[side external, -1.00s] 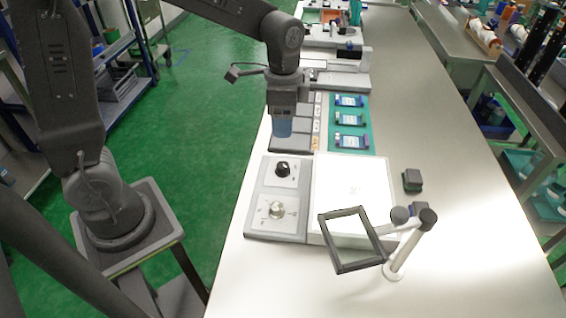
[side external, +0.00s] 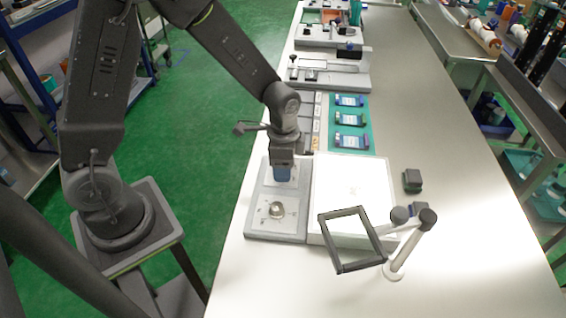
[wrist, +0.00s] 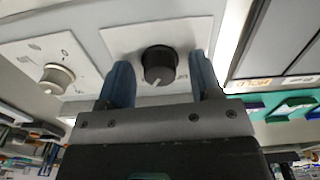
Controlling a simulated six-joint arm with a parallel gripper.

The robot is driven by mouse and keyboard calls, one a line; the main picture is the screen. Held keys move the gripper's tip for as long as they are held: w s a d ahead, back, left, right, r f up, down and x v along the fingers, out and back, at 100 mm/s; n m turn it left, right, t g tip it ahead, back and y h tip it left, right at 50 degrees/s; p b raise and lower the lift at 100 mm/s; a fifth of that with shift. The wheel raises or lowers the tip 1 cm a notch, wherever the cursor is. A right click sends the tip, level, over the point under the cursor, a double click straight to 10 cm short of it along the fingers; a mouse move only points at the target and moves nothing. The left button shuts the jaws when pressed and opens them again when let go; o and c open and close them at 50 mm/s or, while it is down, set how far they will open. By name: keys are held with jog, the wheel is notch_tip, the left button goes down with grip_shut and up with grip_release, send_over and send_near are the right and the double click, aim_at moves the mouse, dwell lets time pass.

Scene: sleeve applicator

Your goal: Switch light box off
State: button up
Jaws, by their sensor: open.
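The light box has a white top panel (side external: 350,195) and a grey control panel (side external: 256,215) on its left side. The control panel carries a black knob (wrist: 158,65) on a white plate and a silver knob (side external: 277,210), which also shows in the wrist view (wrist: 57,78). My gripper (side external: 283,174) is over the black knob's plate and hides that knob in the side view. In the wrist view my gripper (wrist: 160,80) is open, with one blue finger on each side of the black knob and a visible gap to each.
A small dark block (side external: 412,181) lies to the right. A green mat (side external: 362,142) with several blue-labelled items lies behind.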

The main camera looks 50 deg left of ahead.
jog(key=c, duration=0.9)
jog(key=shift+n, duration=0.3)
jog(key=n, duration=0.9)
jog(key=shift+n, duration=2.3)
